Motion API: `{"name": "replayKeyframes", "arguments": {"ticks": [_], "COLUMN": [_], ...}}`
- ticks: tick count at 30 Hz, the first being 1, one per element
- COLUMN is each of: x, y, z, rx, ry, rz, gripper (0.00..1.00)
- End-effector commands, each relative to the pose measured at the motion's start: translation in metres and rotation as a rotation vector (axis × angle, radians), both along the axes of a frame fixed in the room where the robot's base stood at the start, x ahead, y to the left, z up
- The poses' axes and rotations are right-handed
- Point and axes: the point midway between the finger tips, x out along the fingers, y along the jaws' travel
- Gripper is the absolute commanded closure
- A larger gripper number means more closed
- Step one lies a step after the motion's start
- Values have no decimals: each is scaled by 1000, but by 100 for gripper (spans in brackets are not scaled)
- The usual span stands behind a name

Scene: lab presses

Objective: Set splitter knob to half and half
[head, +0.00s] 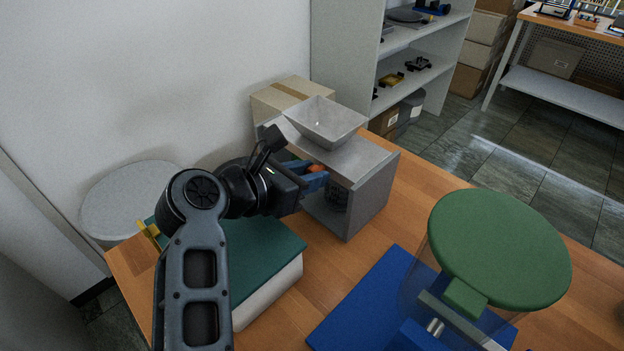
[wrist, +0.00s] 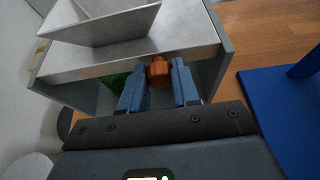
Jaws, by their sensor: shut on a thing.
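The splitter is a grey box-shaped machine (head: 376,190) with a square metal hopper (head: 326,121) on top, standing on the wooden table. An orange-brown knob (wrist: 159,70) sits at its front, just under the top plate. My gripper (wrist: 158,84) reaches in at the front with its blue fingers on both sides of the knob, shut on it. In the head view the knob (head: 316,168) shows only as a small orange patch by the fingers. Its pointer and any setting marks cannot be made out. Something green (wrist: 117,82) shows inside the machine, left of the fingers.
A thick green-covered book (head: 248,262) lies below my arm. A cardboard box (head: 290,95) stands behind the machine. A blue mat (head: 358,298) and a green round-topped object (head: 500,248) are at the right. Bare table lies between the machine and the mat.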

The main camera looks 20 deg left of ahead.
Motion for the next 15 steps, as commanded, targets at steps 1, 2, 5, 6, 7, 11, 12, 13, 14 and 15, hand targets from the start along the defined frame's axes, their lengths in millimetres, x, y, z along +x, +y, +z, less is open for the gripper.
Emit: {"name": "replayKeyframes", "arguments": {"ticks": [1, 2, 5, 6, 7, 11, 12, 13, 14, 15], "x": [2, 4, 8, 10, 10, 14, 15, 16, 16, 16], "y": [8, 12, 24, 29, 32, 42, 44, 45, 46, 47], "z": [-7, -6, -7, -6, -6, -4, -3, -2, -2, -1], "rx": [4, 5, 5, 6, 6, 3, 3, 3, 3, 2], "ry": [1, 0, 0, 0, 0, 0, 0, 0, -1, -1], "rz": [2, 1, 1, 2, 2, 2, 2, 2, 2, 1], "gripper": [100, 100, 100, 100, 100, 100, 100, 100, 100, 100]}}
